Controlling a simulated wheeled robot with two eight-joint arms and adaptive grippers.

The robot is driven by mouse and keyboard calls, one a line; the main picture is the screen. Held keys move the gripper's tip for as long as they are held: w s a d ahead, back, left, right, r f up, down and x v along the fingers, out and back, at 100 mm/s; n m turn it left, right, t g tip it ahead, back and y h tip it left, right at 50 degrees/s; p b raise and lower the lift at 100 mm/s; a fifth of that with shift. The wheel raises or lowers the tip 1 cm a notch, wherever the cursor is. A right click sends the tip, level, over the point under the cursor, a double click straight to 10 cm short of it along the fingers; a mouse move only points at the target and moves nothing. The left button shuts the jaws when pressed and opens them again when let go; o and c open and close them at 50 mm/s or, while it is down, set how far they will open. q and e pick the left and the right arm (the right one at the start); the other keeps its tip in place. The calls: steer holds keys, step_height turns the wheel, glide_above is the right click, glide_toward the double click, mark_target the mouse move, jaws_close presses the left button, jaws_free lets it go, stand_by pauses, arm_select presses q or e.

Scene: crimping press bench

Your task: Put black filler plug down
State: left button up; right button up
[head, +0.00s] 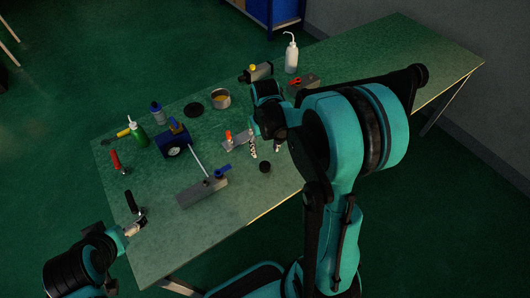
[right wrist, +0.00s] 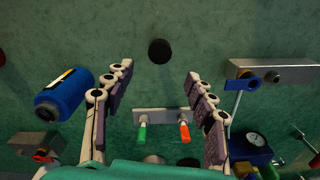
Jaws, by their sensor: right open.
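The black filler plug (head: 264,167) is a small dark round piece on the green bench top, near the front edge. In the right wrist view the plug (right wrist: 160,51) lies beyond the fingertips, roughly midway between them sideways and clear of both. My right gripper (head: 264,148) is open and empty, just behind the plug in the head view; its two spread fingers also show in the right wrist view (right wrist: 156,82). My left gripper (head: 132,229) is at the bench's left front corner, close to a black-handled tool (head: 132,203). Its fingers are too small to read.
A plate with orange and green pegs (right wrist: 165,117) lies between my right fingers' view. A grey block with a blue lever (head: 203,190) is left of the plug. A blue gauge box (head: 174,144), pot (head: 220,98) and white bottle (head: 291,56) stand farther back. Bench space near the plug is clear.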

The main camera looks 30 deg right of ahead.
steer(key=s+a+r+n+t, duration=0.2)
steer(key=s+a+r+t, duration=0.5)
steer(key=s+a+r, duration=0.3)
steer(key=shift+s+a+r, duration=0.3)
steer(key=shift+s+r, duration=0.15)
steer(key=shift+r, duration=0.4)
